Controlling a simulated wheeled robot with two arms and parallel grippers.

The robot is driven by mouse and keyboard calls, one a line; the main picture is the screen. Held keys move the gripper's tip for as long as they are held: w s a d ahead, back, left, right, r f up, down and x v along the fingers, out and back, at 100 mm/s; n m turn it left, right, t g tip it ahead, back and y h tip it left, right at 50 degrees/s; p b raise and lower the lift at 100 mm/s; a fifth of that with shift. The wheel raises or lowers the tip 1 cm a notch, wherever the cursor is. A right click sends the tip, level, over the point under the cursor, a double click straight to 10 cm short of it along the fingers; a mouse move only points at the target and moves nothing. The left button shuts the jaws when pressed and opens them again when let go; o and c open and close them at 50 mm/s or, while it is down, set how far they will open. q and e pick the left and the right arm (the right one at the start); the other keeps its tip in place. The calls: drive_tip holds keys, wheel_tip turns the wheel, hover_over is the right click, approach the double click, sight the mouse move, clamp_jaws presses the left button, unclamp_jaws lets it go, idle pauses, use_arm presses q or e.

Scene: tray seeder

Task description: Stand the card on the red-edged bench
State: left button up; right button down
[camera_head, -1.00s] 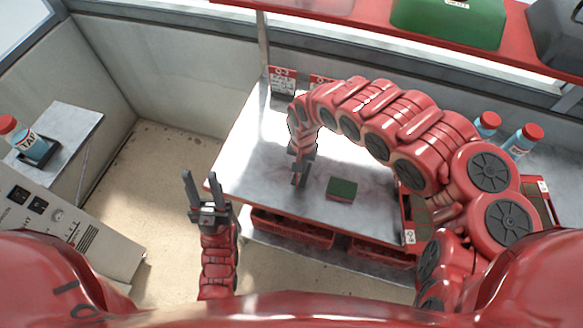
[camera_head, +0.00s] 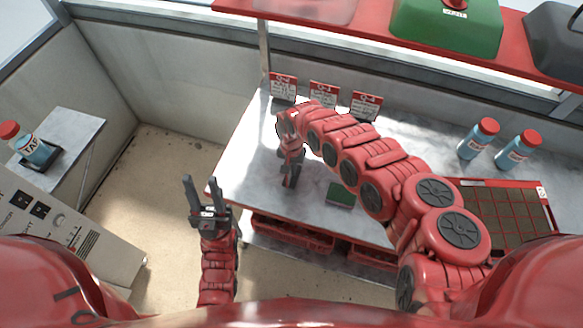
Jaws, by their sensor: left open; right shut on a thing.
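My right gripper (camera_head: 289,184) points down over the left part of the red-edged bench (camera_head: 247,178). It is shut on a thin card (camera_head: 294,172), seen nearly edge-on and mostly hidden by the jaws. I cannot tell whether the card touches the bench top. My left gripper (camera_head: 206,192) is open and empty, fingers up, in front of the bench's left end.
Three red-topped cards, the left one (camera_head: 283,87), middle one (camera_head: 323,94) and right one (camera_head: 365,105), stand along the bench's back. A green block (camera_head: 341,194) lies right of the gripper. Two red-capped bottles (camera_head: 478,140) (camera_head: 517,150) and a gridded red tray (camera_head: 505,213) are at right.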

drive_tip(key=c, duration=1.4)
unclamp_jaws()
drive_tip(key=shift+f, duration=0.15)
drive_tip(key=shift+c, duration=0.2)
drive_tip(key=o, duration=0.4)
